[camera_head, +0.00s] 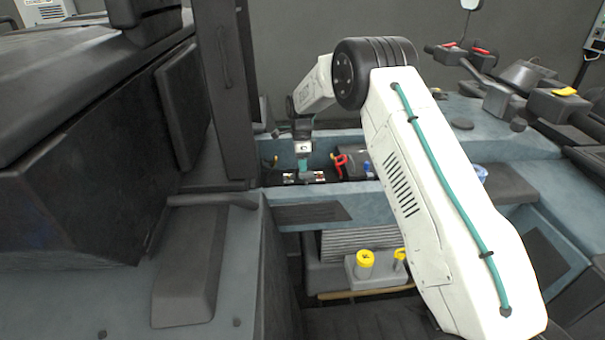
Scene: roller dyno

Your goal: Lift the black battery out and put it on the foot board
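My gripper (303,160) points down into the open blue-grey bay behind the near ledge. It is at the top of a dark block with a pale label, which looks like the black battery (289,179). The fingertips are too small and dark to show whether they are apart or closed on it. The battery's lower part is hidden behind the ledge. A ribbed grey panel (350,240) lies lower, in front of the bay; I cannot tell whether it is the foot board.
A red-handled item (340,163) and other dark parts sit in the bay right of the gripper. Yellow-capped items (366,258) stand on a grey block below. A dark upright post (226,90) rises close left. My white arm hides much of the right side.

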